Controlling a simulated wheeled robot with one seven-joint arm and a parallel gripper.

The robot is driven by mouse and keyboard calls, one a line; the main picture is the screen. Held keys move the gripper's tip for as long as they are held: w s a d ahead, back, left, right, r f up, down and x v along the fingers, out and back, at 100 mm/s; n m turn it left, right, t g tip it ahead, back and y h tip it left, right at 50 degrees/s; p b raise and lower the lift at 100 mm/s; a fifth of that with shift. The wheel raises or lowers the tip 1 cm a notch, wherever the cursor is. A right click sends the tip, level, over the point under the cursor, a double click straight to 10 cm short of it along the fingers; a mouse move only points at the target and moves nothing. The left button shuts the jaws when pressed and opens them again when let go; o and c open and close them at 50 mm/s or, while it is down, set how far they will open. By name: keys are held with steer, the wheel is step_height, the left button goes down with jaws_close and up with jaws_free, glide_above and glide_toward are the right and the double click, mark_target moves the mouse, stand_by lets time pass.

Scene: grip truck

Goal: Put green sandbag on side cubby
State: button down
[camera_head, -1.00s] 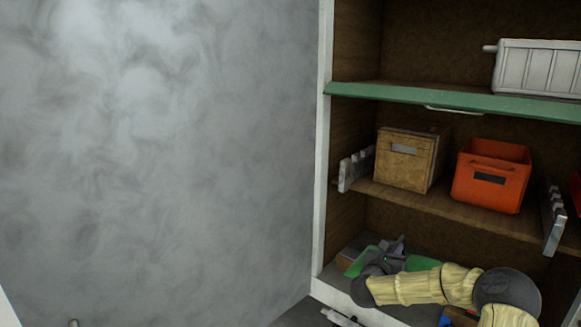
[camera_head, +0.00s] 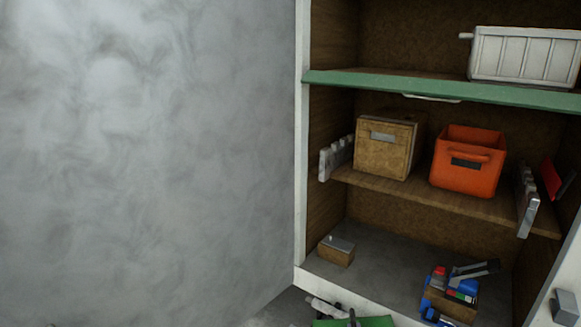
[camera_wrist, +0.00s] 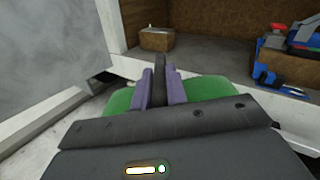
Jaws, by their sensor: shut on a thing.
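My gripper (camera_wrist: 160,88) has its purple fingers shut on the dark strap of the green sandbag (camera_wrist: 215,88). The sandbag shows to both sides of the fingers in the wrist view. In the head view, only part of the green sandbag (camera_head: 378,322) shows at the bottom edge, in front of the shelf unit's white front sill. Most of the bag and of my gripper is cut off there. The bottom compartment (camera_head: 400,262) of the shelf unit stands behind it. I cannot tell which place is the side cubby.
The bottom compartment holds a small wooden box (camera_head: 336,252) at left and a crate of blue and red tools (camera_head: 450,296) at right, with clear floor between. Above stand a tan bin (camera_head: 383,150), an orange bin (camera_head: 468,165) and a white crate (camera_head: 525,55). A grey wall (camera_head: 150,160) fills the left.

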steer(key=shift+n+y, duration=0.3)
steer(key=shift+y, duration=0.1)
steer(key=s, duration=0.1)
steer(key=s+a, duration=0.1)
steer(key=s, duration=0.1)
steer(key=s+a, duration=0.1)
steer(key=shift+s+a+f, duration=0.2)
steer(key=shift+a+f, duration=0.05)
steer(key=shift+f, duration=0.05)
steer(key=s+f, duration=0.4)
steer(key=f, duration=0.1)
steer(key=shift+s+f, duration=0.15)
steer(key=shift+f, duration=0.1)
